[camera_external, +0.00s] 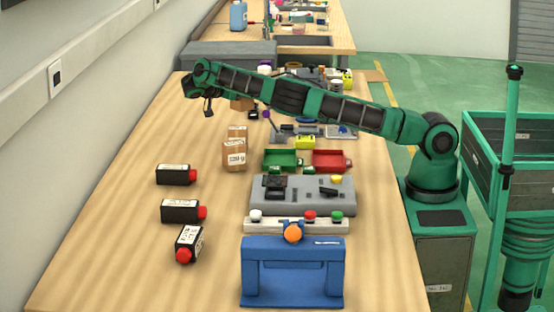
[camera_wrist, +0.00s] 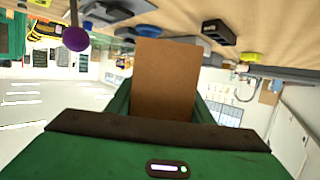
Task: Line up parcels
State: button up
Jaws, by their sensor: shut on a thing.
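My gripper (camera_wrist: 163,102) is shut on a plain brown parcel (camera_wrist: 165,75), which stands up between its green fingers in the wrist view. In the external view my wrist is bent at the far left end of the outstretched arm, and the fingers are hard to make out. A brown parcel (camera_external: 242,104) shows just under the forearm, partly covered by it; I cannot tell for sure whether it is the held one. Two labelled brown parcels, a nearer one (camera_external: 234,156) and a farther one (camera_external: 237,132), stand upright close together in a line near the table's middle.
Three black boxes with red ends, such as (camera_external: 176,175), lie on the left. A green tray (camera_external: 282,160), red tray (camera_external: 331,160), grey fixture (camera_external: 302,196) and blue stand (camera_external: 292,270) fill the right side. A purple-knobbed lever (camera_external: 267,114) stands near the parcels.

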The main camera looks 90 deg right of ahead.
jog(key=shift+f, duration=4)
jog(key=shift+f, duration=0.45)
jog(key=o, duration=1.5)
jog(key=shift+f, duration=0.1)
jog(key=v, duration=1.1)
jog(key=shift+w, duration=0.15)
jog(key=shift+d, duration=0.1)
